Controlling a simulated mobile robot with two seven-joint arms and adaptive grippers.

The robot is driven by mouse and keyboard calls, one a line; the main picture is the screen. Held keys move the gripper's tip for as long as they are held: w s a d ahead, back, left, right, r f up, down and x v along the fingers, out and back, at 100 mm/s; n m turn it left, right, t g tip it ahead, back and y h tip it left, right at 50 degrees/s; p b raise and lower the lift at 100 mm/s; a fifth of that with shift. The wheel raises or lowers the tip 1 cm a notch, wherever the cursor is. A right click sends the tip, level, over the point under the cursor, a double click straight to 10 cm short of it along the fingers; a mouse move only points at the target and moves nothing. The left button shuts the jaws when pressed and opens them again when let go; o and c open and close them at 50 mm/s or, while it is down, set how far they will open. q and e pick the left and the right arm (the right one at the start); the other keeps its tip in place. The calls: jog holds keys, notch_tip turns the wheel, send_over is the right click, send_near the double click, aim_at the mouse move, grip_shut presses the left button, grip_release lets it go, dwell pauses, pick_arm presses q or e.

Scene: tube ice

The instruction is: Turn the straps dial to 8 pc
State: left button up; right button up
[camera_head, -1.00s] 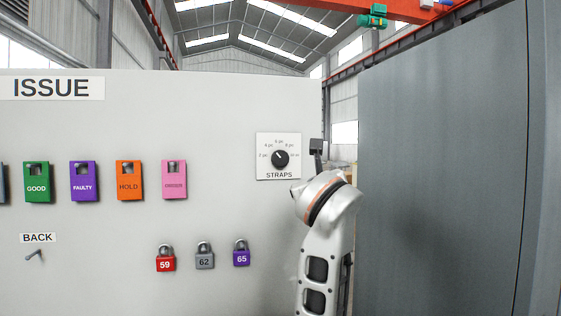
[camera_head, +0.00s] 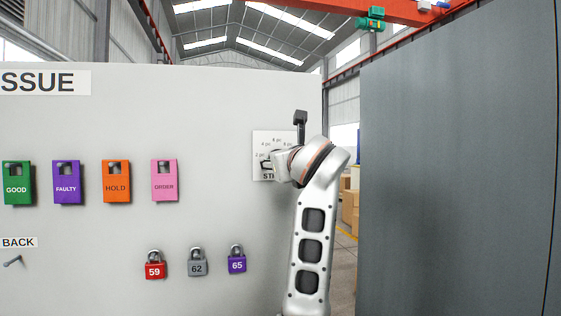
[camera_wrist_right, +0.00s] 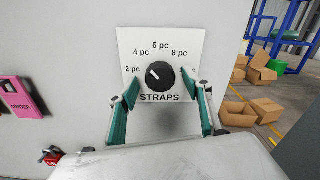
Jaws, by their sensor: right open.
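The straps dial (camera_wrist_right: 160,76) is a round black knob on a white plate (camera_wrist_right: 127,44) marked 2 pc, 4 pc, 6 pc and 8 pc, with a partly covered label at right. Its white mark points up and left, toward the 4 pc side. My right gripper (camera_wrist_right: 168,96) is open, its green-lined fingers on the left and right of the knob and apart from it. In the head view, my right gripper (camera_head: 267,163) is in front of the plate (camera_head: 261,141) and hides most of the dial. My left gripper is not in view.
Colored tags, including the pink ORDER tag (camera_head: 164,185), hang left of the dial. Several padlocks, including purple 65 (camera_head: 237,264), hang below. A grey panel (camera_head: 450,190) stands at right. Cardboard boxes (camera_wrist_right: 250,112) lie beyond the board's right edge.

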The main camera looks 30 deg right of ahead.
jog(key=shift+w, duration=0.1)
jog(key=c, duration=1.1)
jog(key=shift+d+m, duration=0.1)
jog(key=shift+m, duration=0.6)
jog(key=o, duration=1.1)
jog(key=v, duration=1.2)
